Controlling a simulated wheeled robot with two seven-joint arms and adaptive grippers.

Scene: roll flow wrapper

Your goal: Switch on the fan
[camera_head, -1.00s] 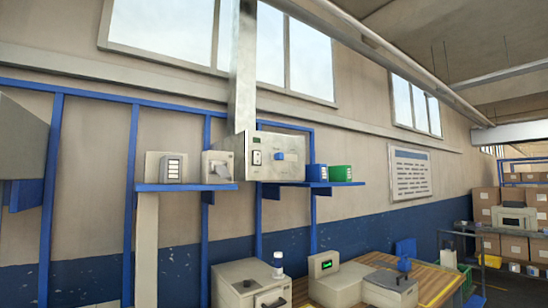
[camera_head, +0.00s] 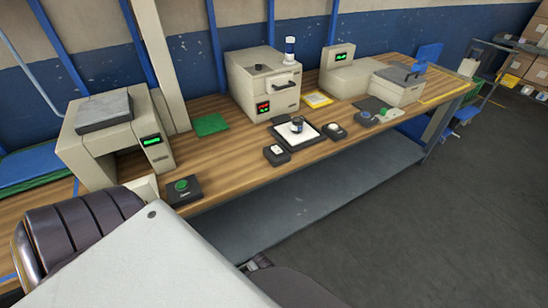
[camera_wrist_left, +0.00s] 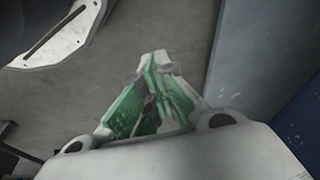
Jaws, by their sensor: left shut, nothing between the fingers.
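I cannot make out a fan in either current view. A small black box with a green button (camera_head: 182,187) sits at the front left of the bench in the head view. My left gripper (camera_wrist_left: 160,66) shows in the left wrist view, its green-padded fingers closed together with nothing between them. Grey floor lies behind it, and it touches nothing that I can see. In the head view, large pale and dark parts of my own arm fill the lower left, and I cannot make out the left fingers there. My right gripper is not in view.
The wooden bench (camera_head: 225,168) carries a beige machine with a green display (camera_head: 155,148), a beige oven-like box (camera_head: 263,90), a black-rimmed tray (camera_head: 286,141) and several small control boxes. A grey shelf (camera_head: 320,182) lies below. Open floor (camera_head: 430,235) is at right.

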